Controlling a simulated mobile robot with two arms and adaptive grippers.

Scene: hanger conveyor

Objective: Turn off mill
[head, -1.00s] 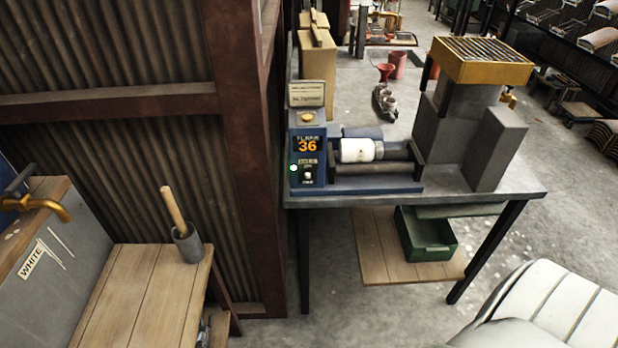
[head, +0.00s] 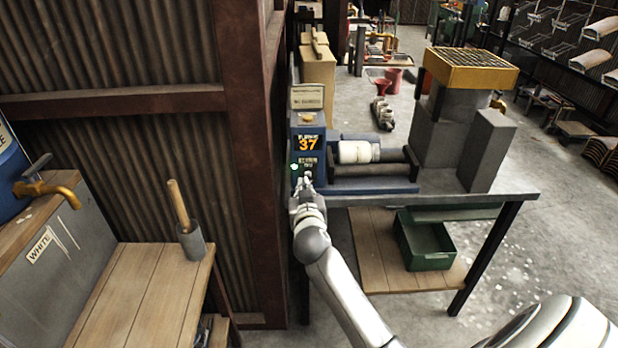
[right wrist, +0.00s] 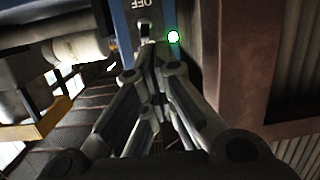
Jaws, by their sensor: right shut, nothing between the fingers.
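The mill (head: 375,182) sits on the table at the centre, with a white jar (head: 357,152) lying on its rollers. Its blue control box (head: 308,130) shows an orange 37 and a lit green lamp (head: 295,167). My right gripper (head: 304,182) is shut and empty, right at the lower front of the box. In the right wrist view, its fingertips (right wrist: 152,50) are close to the toggle switch (right wrist: 145,30) below the OFF label, beside the green lamp (right wrist: 174,37). I cannot tell whether they touch the switch. My left gripper is not in view.
A rusty post (head: 250,150) and corrugated wall stand close to the left of the mill. A grey block unit with a yellow grated top (head: 470,68) stands on the table's right. A green bin (head: 425,245) is on the lower shelf.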

